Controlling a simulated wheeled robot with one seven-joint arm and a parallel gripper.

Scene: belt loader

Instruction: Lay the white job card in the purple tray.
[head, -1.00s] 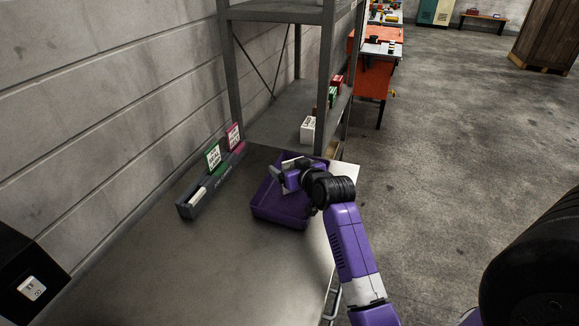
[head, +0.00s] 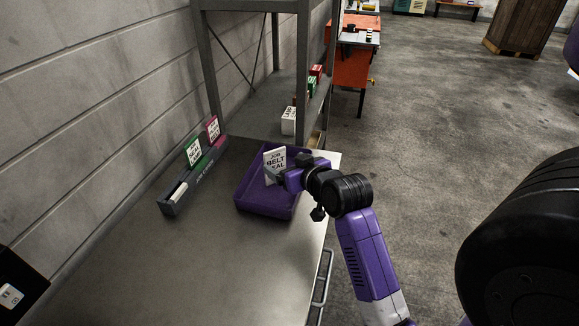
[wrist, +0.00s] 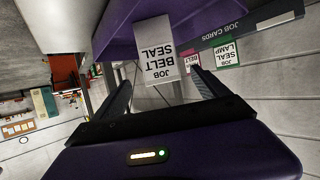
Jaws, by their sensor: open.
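The white job card (head: 274,167), printed "JOB BELT SEAL", stands roughly upright over the purple tray (head: 262,206), its face toward the head camera. The tray sits on the grey metal bench. My gripper (head: 284,177) is over the tray's right side, just right of the card. In the wrist view the card (wrist: 155,55) shows upside down between and beyond my two open fingers (wrist: 157,80), with gaps on both sides. The purple tray (wrist: 205,22) is behind it there. I cannot tell whether the card's lower edge rests on the tray floor.
A grey job card rack (head: 182,194) stands left of the tray, with green (head: 193,152) and pink (head: 213,131) cards. A metal shelf unit (head: 209,75) with small boxes stands behind. The bench's front area (head: 235,265) is clear.

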